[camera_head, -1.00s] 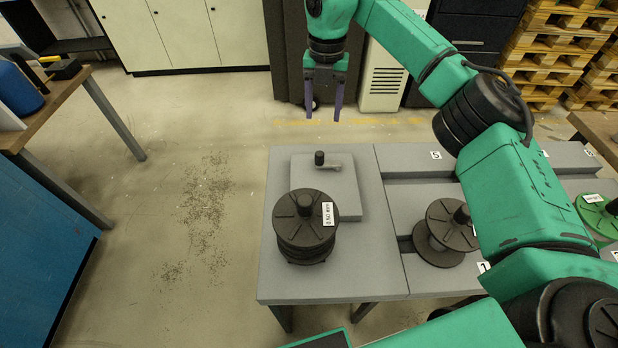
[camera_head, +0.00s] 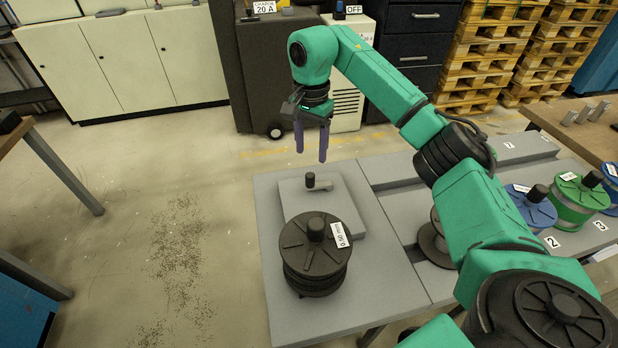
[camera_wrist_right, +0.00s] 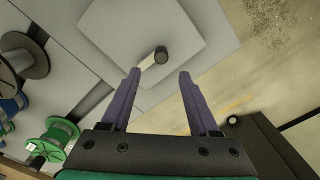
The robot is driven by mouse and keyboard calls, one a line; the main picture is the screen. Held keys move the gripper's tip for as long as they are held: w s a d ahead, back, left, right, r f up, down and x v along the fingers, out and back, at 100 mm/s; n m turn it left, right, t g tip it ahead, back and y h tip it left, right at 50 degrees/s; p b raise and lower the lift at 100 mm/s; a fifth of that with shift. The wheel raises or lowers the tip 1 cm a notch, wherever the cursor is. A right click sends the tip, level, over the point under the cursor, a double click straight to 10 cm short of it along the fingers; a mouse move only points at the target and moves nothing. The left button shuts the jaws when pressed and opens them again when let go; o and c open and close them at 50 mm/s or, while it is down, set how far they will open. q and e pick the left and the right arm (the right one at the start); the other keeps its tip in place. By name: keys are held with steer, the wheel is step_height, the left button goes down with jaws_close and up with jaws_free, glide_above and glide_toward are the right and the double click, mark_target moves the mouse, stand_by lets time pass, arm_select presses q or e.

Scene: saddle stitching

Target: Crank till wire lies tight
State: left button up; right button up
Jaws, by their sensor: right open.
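The crank (camera_head: 316,182) is a short light bar with an upright black knob, on a raised grey square plate (camera_head: 345,215) on the grey bench. A black spool (camera_head: 316,262) with a "0.50 mm" label stands in front of it. I cannot make out wire on it. My right gripper (camera_head: 311,158) is open and empty, pointing down above and just behind the crank knob. In the right wrist view the crank (camera_wrist_right: 153,58) shows just beyond and between the open fingertips (camera_wrist_right: 160,72). My left gripper is not in view.
Another dark spool (camera_head: 432,245) is partly hidden behind my right arm. Blue (camera_head: 531,205) and green (camera_head: 577,197) spools stand on numbered places at the right. A dark cabinet (camera_head: 265,75) marked "CHARGE 20 A" stands behind the bench.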

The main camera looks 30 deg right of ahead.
mark_target(310, 174)
step_height(310, 174, down, 10)
steer(key=shift+a+r+p, duration=0.1)
steer(key=shift+r+p, duration=0.15)
steer(key=shift+p, duration=0.25)
steer(key=shift+w, duration=0.1)
jaws_close()
